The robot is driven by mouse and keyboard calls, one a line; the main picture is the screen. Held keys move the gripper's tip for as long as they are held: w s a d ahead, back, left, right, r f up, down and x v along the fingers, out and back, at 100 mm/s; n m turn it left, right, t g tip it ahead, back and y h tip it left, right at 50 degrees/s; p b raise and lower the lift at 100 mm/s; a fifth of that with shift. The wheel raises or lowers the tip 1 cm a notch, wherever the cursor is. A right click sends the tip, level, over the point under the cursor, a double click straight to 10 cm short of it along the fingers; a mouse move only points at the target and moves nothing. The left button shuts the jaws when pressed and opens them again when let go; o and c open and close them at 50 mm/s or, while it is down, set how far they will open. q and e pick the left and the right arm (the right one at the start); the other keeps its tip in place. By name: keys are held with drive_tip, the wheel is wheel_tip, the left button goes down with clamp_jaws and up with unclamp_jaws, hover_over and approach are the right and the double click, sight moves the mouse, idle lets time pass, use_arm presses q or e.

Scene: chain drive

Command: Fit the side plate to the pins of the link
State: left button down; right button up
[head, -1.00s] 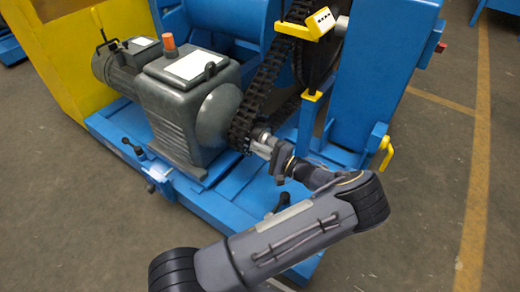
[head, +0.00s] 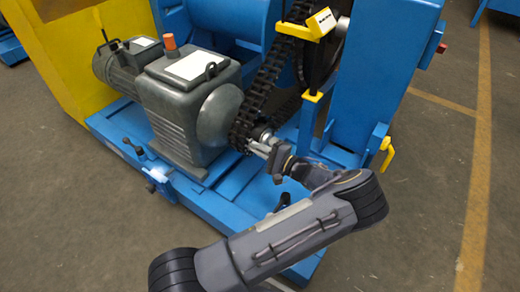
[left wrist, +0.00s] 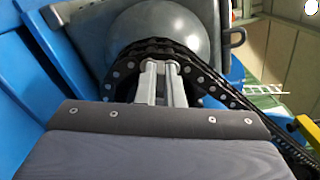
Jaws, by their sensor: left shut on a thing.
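The black roller chain (head: 255,95) runs down from the upper right and around a sprocket beside the grey gearbox. My left gripper (head: 263,141) is at the lower end of this chain loop, at its outer face. In the left wrist view its two pale fingers (left wrist: 161,68) are close together, with their tips at the chain (left wrist: 205,80). The gripper is shut on the side plate, a small part that is mostly hidden between the fingertips. The link's pins, and whether the plate touches them, cannot be made out. My right gripper is not in view.
The grey gearbox (head: 190,105) with an orange cap stands left of the chain on a blue base frame (head: 222,208). A blue post (head: 365,80) and a yellow bracket (head: 306,25) stand close on the right. Open grey floor (head: 435,180) lies further right.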

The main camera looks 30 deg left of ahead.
use_arm(q)
drive_tip(key=shift+a, duration=0.45)
drive_tip(key=c, duration=1.5)
unclamp_jaws()
drive_tip(key=d, duration=0.2)
drive_tip(key=d+p, duration=0.1)
drive_tip(key=d, duration=0.2)
drive_tip(key=d+p, duration=0.1)
drive_tip(key=d, duration=0.1)
drive_tip(key=shift+s+d, duration=0.25)
drive_tip(key=shift+d, duration=0.15)
